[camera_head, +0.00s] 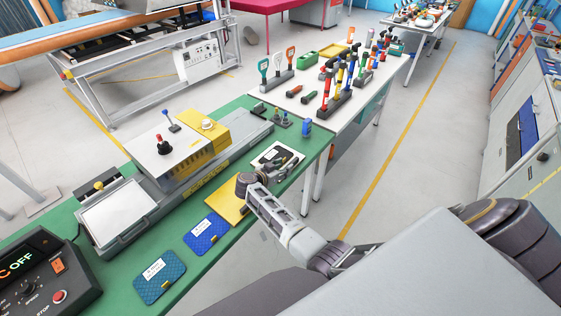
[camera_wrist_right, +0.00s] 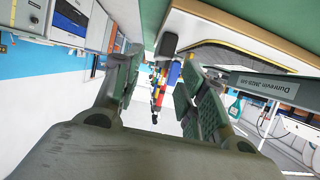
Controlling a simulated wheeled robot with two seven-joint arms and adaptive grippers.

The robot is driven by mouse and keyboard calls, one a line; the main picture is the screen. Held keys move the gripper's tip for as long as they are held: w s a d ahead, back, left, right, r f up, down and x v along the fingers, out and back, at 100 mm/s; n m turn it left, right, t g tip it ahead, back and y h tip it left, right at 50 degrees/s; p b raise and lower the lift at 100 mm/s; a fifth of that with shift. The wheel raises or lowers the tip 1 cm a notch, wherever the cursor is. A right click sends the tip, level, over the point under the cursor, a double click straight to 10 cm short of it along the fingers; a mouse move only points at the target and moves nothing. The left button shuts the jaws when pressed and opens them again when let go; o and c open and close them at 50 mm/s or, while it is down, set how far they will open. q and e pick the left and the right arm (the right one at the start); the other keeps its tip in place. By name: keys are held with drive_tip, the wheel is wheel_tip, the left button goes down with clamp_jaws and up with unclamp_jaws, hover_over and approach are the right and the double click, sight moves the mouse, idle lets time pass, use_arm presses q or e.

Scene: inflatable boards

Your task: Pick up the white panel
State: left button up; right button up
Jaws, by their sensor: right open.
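The white panel (camera_head: 289,153) lies flat on the green table, past the yellow panel (camera_head: 222,198). It has a dark patch and a small label. My right gripper (camera_head: 249,182) is over the yellow panel's far end, just short of the white panel. In the right wrist view my right gripper (camera_wrist_right: 163,65) has its fingers apart with nothing between them. A pale flat edge beside the fingers there seems to be the white panel, seen nearly edge-on. My left gripper is not in view.
A blue panel (camera_head: 207,235) and a teal panel (camera_head: 160,278) lie nearer along the green table (camera_head: 205,270). A grey and yellow machine (camera_head: 200,150) stands left of the panels. A small blue object (camera_head: 306,128) stands beyond the white panel. The floor to the right is clear.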

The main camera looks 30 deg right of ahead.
sight(292, 162)
drive_tip(key=shift+w+d+f, duration=0.25)
drive_tip(key=shift+d, duration=0.1)
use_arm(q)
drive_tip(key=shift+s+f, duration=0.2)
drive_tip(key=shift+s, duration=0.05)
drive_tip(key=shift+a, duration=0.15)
use_arm(e)
drive_tip(key=shift+s+r, duration=0.1)
drive_tip(key=shift+r, duration=0.05)
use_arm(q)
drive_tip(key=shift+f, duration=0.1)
use_arm(e)
drive_tip(key=shift+w+d+f+b, duration=0.25)
drive_tip(key=shift+d+b, duration=0.1)
drive_tip(key=shift+b, duration=0.15)
drive_tip(key=shift+b+x, duration=1.1)
drive_tip(key=shift+x, duration=0.2)
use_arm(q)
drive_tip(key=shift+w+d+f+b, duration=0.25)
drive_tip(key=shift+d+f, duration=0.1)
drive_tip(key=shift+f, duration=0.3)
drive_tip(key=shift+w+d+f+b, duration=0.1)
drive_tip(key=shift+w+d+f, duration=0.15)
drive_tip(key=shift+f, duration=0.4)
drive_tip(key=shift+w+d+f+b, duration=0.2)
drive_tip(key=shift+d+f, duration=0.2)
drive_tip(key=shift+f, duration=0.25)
use_arm(e)
drive_tip(key=shift+x, duration=0.85)
drive_tip(key=shift+r, duration=0.2)
